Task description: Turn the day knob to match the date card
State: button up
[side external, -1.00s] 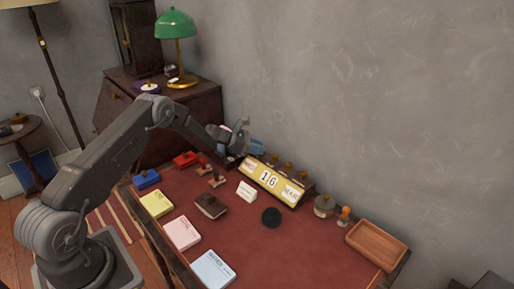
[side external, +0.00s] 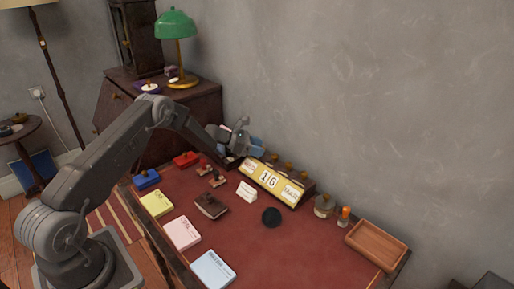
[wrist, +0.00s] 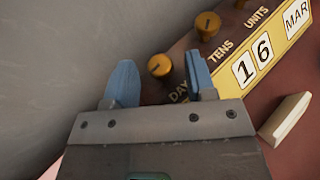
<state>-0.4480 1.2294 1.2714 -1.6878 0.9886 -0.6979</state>
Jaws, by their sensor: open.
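The perpetual calendar (side external: 264,186) is a dark wooden block with a yellow face, on the back of the desk. Its middle windows show 1 and 6, and MAR shows in the wrist view. The brass day knob (wrist: 159,66) is on its top, by the DAY label. My gripper (wrist: 160,60) is open at that end, with its blue fingers on either side of the knob in the picture; contact cannot be told. My right finger and gripper body hide the day window. The white date card (side external: 247,191) stands in front of the calendar; its writing is unreadable.
The tens knob (wrist: 207,26) is close to the right finger. A grey wall stands behind the desk. Stamps (side external: 217,180), a black round object (side external: 271,217), coloured pads and a wooden tray (side external: 376,245) are on the red desktop (side external: 290,250).

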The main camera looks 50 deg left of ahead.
jog(key=v, duration=1.3)
jog(key=shift+s+a+r, duration=0.25)
jog(key=shift+w+a+m+g+h, duration=0.4)
jog(key=shift+w+a+m, duration=0.05)
jog(key=shift+a+m, duration=0.05)
jog(key=shift+w+f, duration=0.1)
jog(key=shift+w, duration=0.15)
jog(key=shift+g, duration=0.3)
jog(key=x, duration=1.3)
jog(key=shift+w+d, duration=0.2)
jog(key=shift+d, duration=0.05)
